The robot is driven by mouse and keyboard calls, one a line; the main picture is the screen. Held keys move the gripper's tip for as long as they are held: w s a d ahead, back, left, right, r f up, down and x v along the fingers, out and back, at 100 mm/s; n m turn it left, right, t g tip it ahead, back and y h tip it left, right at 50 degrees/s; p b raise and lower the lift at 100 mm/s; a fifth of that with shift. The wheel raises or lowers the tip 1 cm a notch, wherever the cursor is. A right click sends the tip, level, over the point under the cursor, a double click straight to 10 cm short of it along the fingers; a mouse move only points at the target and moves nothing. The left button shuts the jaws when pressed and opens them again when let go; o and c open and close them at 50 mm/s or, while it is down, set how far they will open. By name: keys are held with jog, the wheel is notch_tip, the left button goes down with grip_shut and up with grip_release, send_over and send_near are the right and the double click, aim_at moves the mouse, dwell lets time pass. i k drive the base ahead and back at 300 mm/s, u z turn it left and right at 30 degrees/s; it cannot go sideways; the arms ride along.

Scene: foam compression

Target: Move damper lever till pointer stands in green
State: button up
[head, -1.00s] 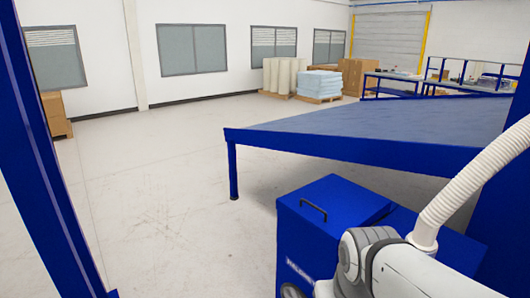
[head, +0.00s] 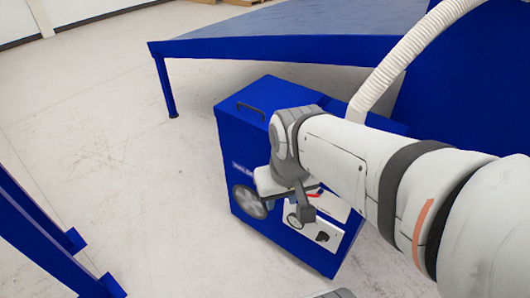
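A small red part (head: 314,194), possibly the damper lever, shows just beside my gripper (head: 303,212). My gripper points down in front of the panel and covers part of it. Whether it touches the red part, and whether its fingers are open, I cannot tell. Pointer and green zone cannot be made out.
A grey round fan or wheel (head: 249,202) sits on the cabinet front, left of the panel. A ribbed white hose (head: 400,58) rises behind my arm. A large blue-framed table (head: 290,48) stands behind. Blue posts (head: 40,230) stand at left; the floor between is clear.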

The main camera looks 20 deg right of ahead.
aim_at(306, 195)
jog(key=z, duration=2.5)
jog(key=k, duration=1.4)
jog(key=u, duration=0.7)
jog(key=i, duration=1)
jog(key=u, duration=0.05)
